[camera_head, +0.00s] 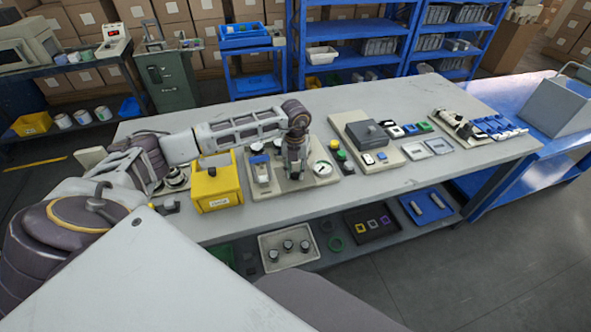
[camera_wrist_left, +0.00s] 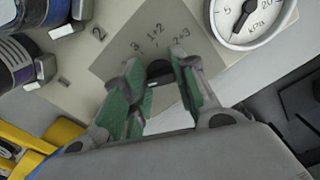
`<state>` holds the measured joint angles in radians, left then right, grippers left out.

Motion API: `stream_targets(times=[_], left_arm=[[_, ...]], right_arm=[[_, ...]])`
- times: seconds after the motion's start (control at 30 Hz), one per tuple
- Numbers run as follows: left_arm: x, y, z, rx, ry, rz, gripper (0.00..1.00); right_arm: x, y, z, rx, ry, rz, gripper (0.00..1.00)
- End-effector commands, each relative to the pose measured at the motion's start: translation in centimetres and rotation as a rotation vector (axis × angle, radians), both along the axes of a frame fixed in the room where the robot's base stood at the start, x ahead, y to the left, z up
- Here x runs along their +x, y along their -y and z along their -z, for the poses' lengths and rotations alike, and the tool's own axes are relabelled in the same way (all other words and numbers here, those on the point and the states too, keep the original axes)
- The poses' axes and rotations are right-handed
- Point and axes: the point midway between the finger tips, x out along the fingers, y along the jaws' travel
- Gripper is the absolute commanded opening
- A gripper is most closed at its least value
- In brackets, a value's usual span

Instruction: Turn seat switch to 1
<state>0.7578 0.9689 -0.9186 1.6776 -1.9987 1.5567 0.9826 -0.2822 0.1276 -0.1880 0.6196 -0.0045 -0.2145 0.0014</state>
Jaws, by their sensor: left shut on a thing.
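The seat switch's dark knob (camera_wrist_left: 158,70) shows between the green-padded fingers of my left gripper (camera_wrist_left: 159,78) in the left wrist view. The fingers are shut on it. The fingers and wrist hide part of the plate, and I cannot tell which mark the knob points to. In the head view my left gripper (camera_head: 293,168) reaches down over the cream panel (camera_head: 298,183) and hides the switch. My right gripper is not in view.
A round kPa gauge (camera_head: 322,169) sits on the panel just right of my gripper, also in the wrist view (camera_wrist_left: 247,17). A blue-topped unit (camera_head: 261,169) stands to the left. A yellow bin (camera_head: 216,190) is beside the panel. A second panel (camera_head: 368,140) lies further right.

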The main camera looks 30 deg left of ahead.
Motion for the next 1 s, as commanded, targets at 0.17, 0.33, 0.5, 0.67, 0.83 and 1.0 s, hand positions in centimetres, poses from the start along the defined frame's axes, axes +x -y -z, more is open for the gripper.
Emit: stream_targets(times=[0.17,0.33,0.5,0.67,0.83,1.0], left_arm=[[0.1,-0.1,-0.1,0.0,0.002,-0.073,0.04],[0.1,-0.1,-0.1,0.0,0.003,-0.107,0.04],[0.1,-0.1,-0.1,0.0,0.003,-0.115,0.04],[0.1,-0.1,-0.1,0.0,0.003,-0.114,0.04],[0.1,-0.1,-0.1,0.0,0.003,-0.114,0.39],[0.0,-0.1,-0.1,0.0,0.002,-0.113,0.5]], right_arm=[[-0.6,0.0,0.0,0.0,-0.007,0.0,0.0],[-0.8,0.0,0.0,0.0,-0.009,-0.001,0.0],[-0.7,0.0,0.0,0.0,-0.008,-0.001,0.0],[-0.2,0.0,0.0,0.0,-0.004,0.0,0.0],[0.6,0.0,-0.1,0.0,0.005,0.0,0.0],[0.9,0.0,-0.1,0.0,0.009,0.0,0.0]])
